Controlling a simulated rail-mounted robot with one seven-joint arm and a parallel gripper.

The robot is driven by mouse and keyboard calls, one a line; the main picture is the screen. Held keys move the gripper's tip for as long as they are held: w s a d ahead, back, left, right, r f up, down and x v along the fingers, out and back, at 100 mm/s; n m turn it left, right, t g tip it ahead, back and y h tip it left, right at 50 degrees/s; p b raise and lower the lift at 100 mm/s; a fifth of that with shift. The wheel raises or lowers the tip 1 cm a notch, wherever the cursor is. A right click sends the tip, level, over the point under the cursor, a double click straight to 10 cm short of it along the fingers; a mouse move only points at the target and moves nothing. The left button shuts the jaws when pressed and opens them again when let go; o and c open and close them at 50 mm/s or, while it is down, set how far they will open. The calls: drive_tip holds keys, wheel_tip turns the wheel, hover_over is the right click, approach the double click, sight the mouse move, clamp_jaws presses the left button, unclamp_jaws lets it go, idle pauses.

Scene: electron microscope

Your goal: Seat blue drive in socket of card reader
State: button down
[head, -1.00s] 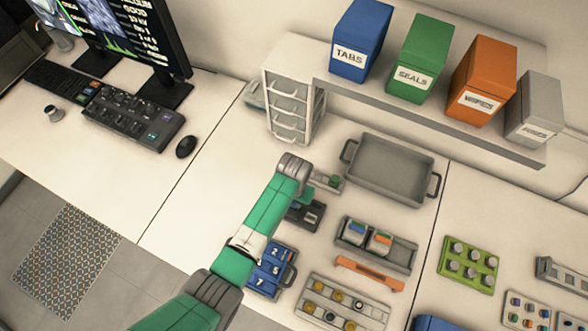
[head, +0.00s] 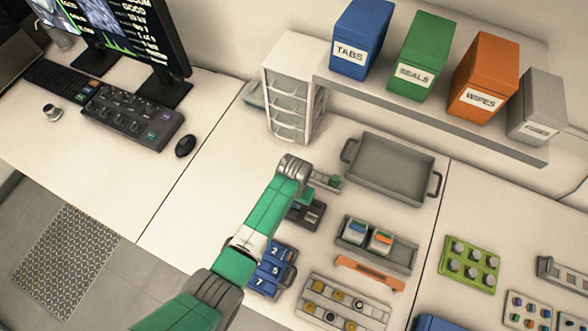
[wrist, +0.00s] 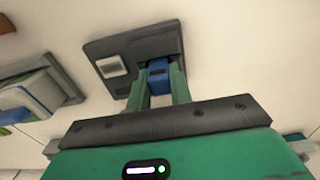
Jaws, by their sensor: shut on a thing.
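The card reader (head: 312,215) is a dark flat block on the bench, partly behind my arm in the head view. In the wrist view, the card reader (wrist: 130,48) lies just ahead of my fingers, with a light square on its top. My gripper (wrist: 158,88) is shut on the blue drive (wrist: 158,72), which shows between the green fingers. The drive is at the reader's near edge, by a dark opening. I cannot tell how deep it sits in the socket. In the head view the drive is hidden.
A small grey rack with a green piece (head: 334,182) stands just behind the reader. A blue numbered block (head: 272,272) lies in front. A tray with two labelled containers (head: 376,257) is to the right. An empty grey tray (head: 392,168) is behind it.

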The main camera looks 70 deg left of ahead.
drive_tip(key=c, duration=1.2)
unclamp_jaws()
drive_tip(key=shift+r, duration=0.1)
wheel_tip(320, 180, up, 8)
drive_tip(key=shift+f+p, duration=0.15)
drive_tip(key=shift+p, duration=0.75)
